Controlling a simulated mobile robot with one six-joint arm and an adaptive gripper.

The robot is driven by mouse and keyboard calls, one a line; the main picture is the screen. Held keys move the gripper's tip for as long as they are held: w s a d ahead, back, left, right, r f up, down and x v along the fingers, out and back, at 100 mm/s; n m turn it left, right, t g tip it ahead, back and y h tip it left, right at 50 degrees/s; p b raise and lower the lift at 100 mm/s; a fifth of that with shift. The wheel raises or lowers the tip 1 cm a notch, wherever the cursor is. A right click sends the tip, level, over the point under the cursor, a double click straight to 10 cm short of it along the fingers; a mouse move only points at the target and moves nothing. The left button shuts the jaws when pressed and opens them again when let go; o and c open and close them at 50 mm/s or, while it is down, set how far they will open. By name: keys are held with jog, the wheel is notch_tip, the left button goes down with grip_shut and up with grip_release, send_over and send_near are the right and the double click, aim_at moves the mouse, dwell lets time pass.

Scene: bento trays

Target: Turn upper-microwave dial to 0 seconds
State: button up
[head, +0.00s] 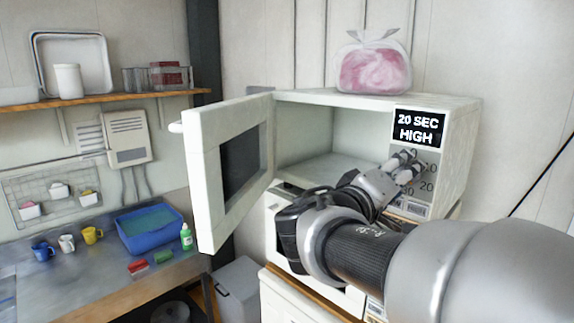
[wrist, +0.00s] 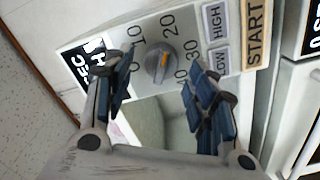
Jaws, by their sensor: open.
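The upper microwave (head: 460,150) has its door (head: 205,140) swung open to the left. Its display (head: 418,128) reads "20 SEC HIGH". In the wrist view the grey dial (wrist: 158,68) has an orange mark on the side toward the 20 label. Labels 10 and 20 show around it. My gripper (head: 408,163) is at the control panel just below the display and hides the dial in the head view. In the wrist view my gripper (wrist: 160,78) is open, one finger on each side of the dial. I cannot tell whether the fingers touch it.
LOW and HIGH buttons (wrist: 215,22) and a START button (wrist: 257,32) lie right of the dial in the wrist view. A pink bag (head: 374,70) sits on the microwave. A counter (head: 90,260) with a blue tub (head: 150,245) stands at left.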

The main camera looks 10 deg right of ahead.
jog(key=shift+w+d, duration=0.4)
jog(key=shift+d, duration=0.15)
jog(key=shift+c, duration=0.3)
jog(key=c, duration=1)
